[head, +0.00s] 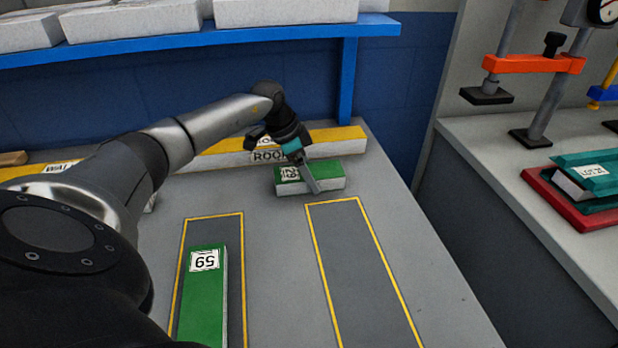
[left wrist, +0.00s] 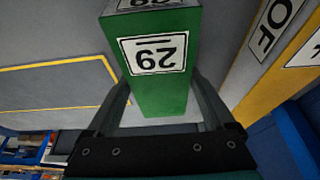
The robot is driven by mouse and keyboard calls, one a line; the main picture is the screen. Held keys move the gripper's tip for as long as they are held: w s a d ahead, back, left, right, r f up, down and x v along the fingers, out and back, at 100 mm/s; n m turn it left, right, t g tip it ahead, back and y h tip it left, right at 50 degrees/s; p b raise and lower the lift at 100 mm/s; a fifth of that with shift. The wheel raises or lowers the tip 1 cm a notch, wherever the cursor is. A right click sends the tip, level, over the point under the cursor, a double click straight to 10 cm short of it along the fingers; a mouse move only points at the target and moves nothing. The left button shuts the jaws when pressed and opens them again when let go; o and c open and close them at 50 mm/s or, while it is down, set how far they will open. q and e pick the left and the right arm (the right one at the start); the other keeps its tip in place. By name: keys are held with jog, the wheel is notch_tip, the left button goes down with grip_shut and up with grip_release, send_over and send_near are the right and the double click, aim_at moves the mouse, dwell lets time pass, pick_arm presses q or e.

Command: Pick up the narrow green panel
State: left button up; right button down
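A green panel with a white label (head: 331,179) lies on the grey table near its back edge, with pale sides. It fills the middle of the left wrist view (left wrist: 163,92). My left gripper (head: 312,184) is down at this panel. In the left wrist view its two fingers stand apart, one on each side of the panel, with slim gaps showing near the gripper body. The fingertips are partly hidden. A second green panel (head: 203,305) with a label lies in the left yellow-outlined area. My right gripper is not in view.
The right yellow-outlined area (head: 362,270) is empty. A yellow panel (head: 225,148) runs along the table's back. A blue shelf (head: 180,40) with pale blocks hangs above. On the right bench, a red tray (head: 560,208) holds teal and white pieces beside clamps.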

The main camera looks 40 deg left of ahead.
pick_arm(q)
jog(key=c, duration=0.9)
jog(key=shift+c, duration=0.3)
jog(key=shift+r, duration=0.15)
